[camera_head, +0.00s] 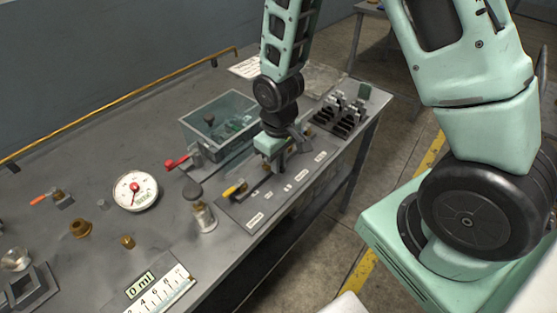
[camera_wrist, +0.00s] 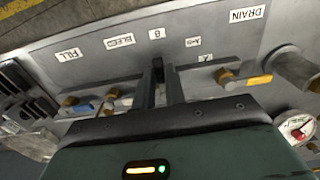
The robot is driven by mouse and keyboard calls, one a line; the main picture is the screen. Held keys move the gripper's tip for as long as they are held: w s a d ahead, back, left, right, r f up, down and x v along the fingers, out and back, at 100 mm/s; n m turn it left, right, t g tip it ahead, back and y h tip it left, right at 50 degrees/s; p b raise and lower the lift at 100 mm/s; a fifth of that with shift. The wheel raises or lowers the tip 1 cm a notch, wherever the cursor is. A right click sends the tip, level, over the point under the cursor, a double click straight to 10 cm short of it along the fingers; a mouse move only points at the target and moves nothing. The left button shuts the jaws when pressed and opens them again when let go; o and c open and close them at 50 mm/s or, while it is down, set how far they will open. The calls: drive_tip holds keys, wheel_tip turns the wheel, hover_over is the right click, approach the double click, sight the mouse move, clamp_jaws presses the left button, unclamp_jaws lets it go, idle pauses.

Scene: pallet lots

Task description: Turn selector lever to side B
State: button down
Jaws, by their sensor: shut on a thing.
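My gripper (camera_head: 275,160) is over the labelled valve panel on the bench, pointing down. In the wrist view its two fingers (camera_wrist: 160,88) are shut on the dark selector lever (camera_wrist: 158,68), which shows as a narrow piece between them. The visible end of the lever lies just below the B label (camera_wrist: 157,33), roughly in line with it. The A+B label (camera_wrist: 193,42) and the A label (camera_wrist: 205,58) are to its right. The lever's base is hidden by the fingers and gripper body. In the head view my wrist covers the lever.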

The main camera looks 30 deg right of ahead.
drive_tip(key=c, duration=1.5)
unclamp_jaws()
drive_tip(key=shift+o, duration=0.2)
wheel_tip(320, 180, up, 17)
drive_tip(key=shift+r+b, duration=0.2)
drive_tip(key=shift+b, duration=0.1)
